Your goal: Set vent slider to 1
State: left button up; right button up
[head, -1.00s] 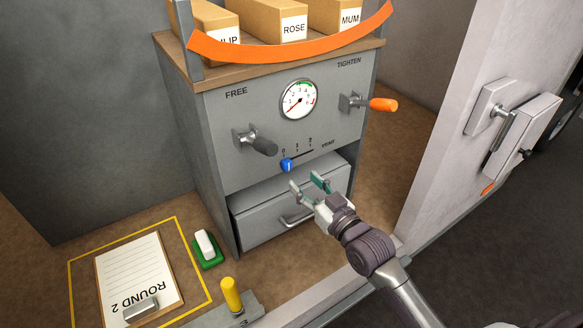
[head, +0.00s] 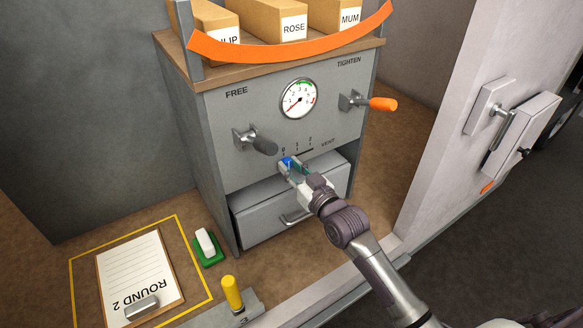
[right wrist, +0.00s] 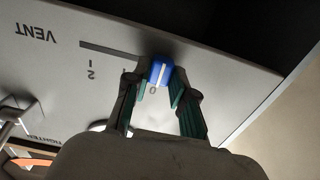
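The vent slider's blue knob (head: 287,161) sits at the 0 end of its dark slot on the grey cabinet front. In the right wrist view the knob (right wrist: 161,74) has a white line and covers the slot's end, beside the 0 mark; marks 1 and 2 lie along the slot. My right gripper (head: 295,165) is at the knob, its fingers on either side of it. In the right wrist view the gripper (right wrist: 158,78) looks open around the knob, with a small gap at the left finger. Contact on the right is unclear. My left gripper is out of view.
A drawer (head: 290,205) with a handle is just below the slider. A dark-gripped lever (head: 262,145) and an orange-gripped lever (head: 380,104) stick out above it. A gauge (head: 298,98) sits between them. A clipboard (head: 138,275) lies at the lower left.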

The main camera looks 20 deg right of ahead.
grip_shut()
jog(key=d, duration=0.2)
jog(key=w+d, duration=0.1)
jog(key=d, duration=0.1)
jog(key=shift+d+b, duration=0.15)
jog(key=shift+b, duration=0.15)
jog(key=o, duration=0.8)
grip_release()
jog(key=shift+a, duration=0.25)
jog(key=shift+c, duration=0.2)
send_near(297, 154)
jog(key=v, duration=0.5)
jog(key=shift+s+d, duration=0.2)
jog(key=shift+s, duration=0.1)
